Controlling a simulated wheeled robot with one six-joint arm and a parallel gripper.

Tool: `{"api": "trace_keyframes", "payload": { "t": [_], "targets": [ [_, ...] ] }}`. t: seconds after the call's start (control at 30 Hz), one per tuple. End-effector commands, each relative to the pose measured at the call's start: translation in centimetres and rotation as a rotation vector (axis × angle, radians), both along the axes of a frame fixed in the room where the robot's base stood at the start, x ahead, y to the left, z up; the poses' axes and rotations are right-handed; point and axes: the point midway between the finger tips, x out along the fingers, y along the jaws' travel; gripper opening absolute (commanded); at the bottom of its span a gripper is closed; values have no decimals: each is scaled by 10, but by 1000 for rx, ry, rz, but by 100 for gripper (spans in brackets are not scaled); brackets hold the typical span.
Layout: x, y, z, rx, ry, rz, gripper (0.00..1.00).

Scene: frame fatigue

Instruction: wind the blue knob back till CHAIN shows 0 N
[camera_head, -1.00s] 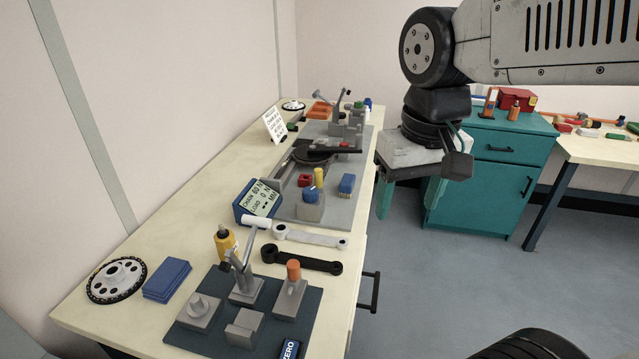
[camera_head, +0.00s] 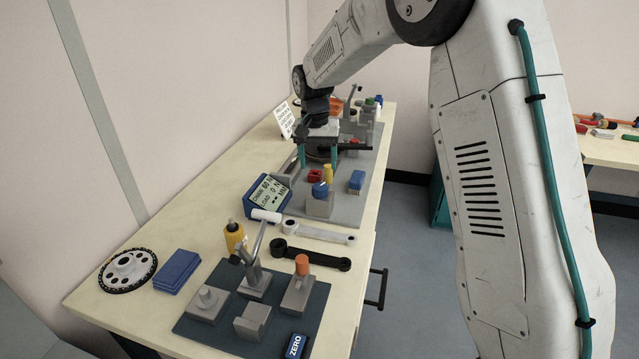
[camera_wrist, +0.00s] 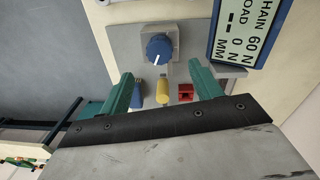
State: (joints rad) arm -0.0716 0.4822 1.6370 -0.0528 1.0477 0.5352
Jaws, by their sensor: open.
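The blue knob (camera_head: 320,189) sits on a grey block (camera_head: 319,208) on the bench's grey plate; it also shows in the wrist view (camera_wrist: 159,47), with a white pointer mark. The display (camera_head: 269,194) beside it reads CHAIN 60 N, LOAD 0 N and dashes for MM, clearest in the wrist view (camera_wrist: 248,30). My gripper (camera_head: 318,165) is open and empty over the grey plate, behind the knob in the head view. In the wrist view its teal fingers (camera_wrist: 160,71) are spread wide, and the knob lies beyond the tips, between them in the picture, untouched.
A yellow peg (camera_head: 327,173), a red block (camera_head: 314,175) and a blue brush-like piece (camera_head: 357,180) stand close to the knob. A dark mat (camera_head: 220,338) holds grey fixtures.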

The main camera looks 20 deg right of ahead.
Motion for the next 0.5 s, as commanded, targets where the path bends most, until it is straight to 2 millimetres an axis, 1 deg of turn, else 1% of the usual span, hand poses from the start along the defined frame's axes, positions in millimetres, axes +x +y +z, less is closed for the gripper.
{"api": "trace_keyframes", "payload": {
  "t": [0.3, 0.4, 0.5],
  "targets": [
    [-1, -2, -48, -1, 4, -1, 64],
    [-2, -3, -61, -1, 3, 0, 64],
    [-2, -4, -70, 0, 2, 0, 64]
  ]
}}
